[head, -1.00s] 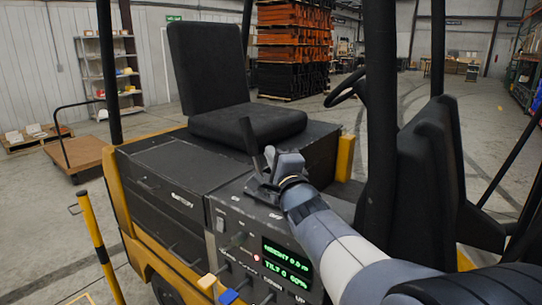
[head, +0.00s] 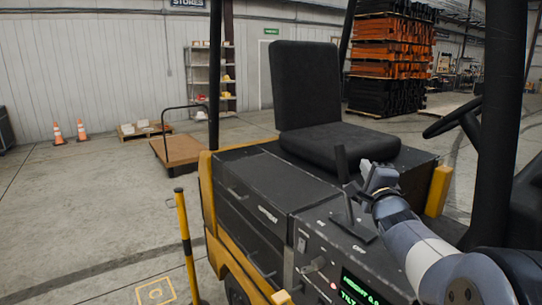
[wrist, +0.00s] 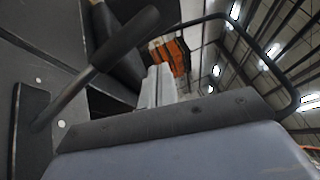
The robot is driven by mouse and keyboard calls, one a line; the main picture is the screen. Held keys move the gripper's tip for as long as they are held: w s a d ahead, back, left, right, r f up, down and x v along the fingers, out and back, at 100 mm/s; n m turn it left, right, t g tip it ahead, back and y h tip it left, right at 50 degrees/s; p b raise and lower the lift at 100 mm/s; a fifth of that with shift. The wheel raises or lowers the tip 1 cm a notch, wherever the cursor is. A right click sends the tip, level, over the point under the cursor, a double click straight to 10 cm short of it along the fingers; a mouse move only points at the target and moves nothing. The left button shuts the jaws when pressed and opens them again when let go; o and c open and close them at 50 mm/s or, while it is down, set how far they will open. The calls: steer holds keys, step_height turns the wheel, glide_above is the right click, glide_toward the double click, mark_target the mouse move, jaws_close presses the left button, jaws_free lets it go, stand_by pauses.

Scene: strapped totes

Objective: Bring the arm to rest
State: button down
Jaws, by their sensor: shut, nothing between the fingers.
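My gripper (head: 374,172) is at the end of my grey and white arm, over the forklift's dark console. It is shut with nothing in it. A black lever (head: 341,165) stands up from the console just left of my gripper. In the wrist view the lever (wrist: 100,55) slants across the upper left, apart from the dark gripper part (wrist: 170,118) at the bottom. I cannot tell from the head view how wide the gap between lever and gripper is.
A black seat (head: 335,135) is behind my gripper, and a steering wheel (head: 450,118) is to the right. A dark post (head: 500,110) stands right of my arm. The control panel with a green display (head: 360,288) is below. A yellow post (head: 187,245) stands at the left, with open floor beyond.

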steer(key=shift+s+d+f+b, duration=0.2)
steer(key=shift+s+d, duration=0.2)
steer(key=shift+s, duration=0.35)
steer(key=shift+s+d+f+b, duration=0.1)
steer(key=shift+s+d+f, duration=0.1)
steer(key=shift+s+d, duration=0.4)
steer(key=shift+s+a, duration=0.1)
steer(key=shift+a, duration=0.1)
